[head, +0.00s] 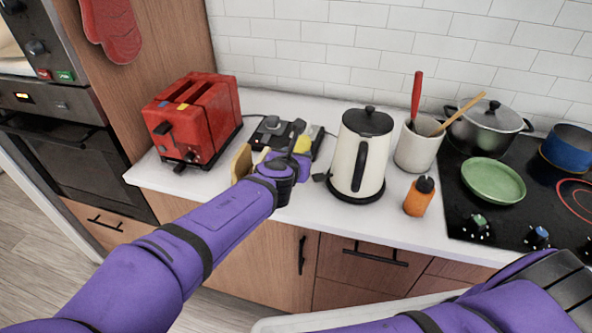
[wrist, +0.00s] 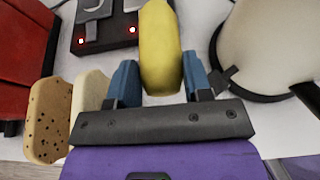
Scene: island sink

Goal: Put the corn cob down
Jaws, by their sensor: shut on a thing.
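The yellow corn cob (wrist: 160,45) is between the two blue fingers of my gripper (wrist: 159,80) in the wrist view. My gripper is shut on it. In the head view my gripper (head: 290,163) is over the counter between the toaster and the kettle, and my arm and wrist hide part of it. Only a small yellow part of the corn cob (head: 303,145) shows there. I cannot tell whether the cob touches the counter (head: 325,220).
A red toaster (head: 192,120) stands left and a white kettle (head: 359,155) close right. A dark device with red lights (wrist: 108,28) lies behind. Tan and pale slices (wrist: 46,120) are left of the fingers. An orange bottle (head: 419,198) and utensil crock (head: 418,147) stand beyond the kettle.

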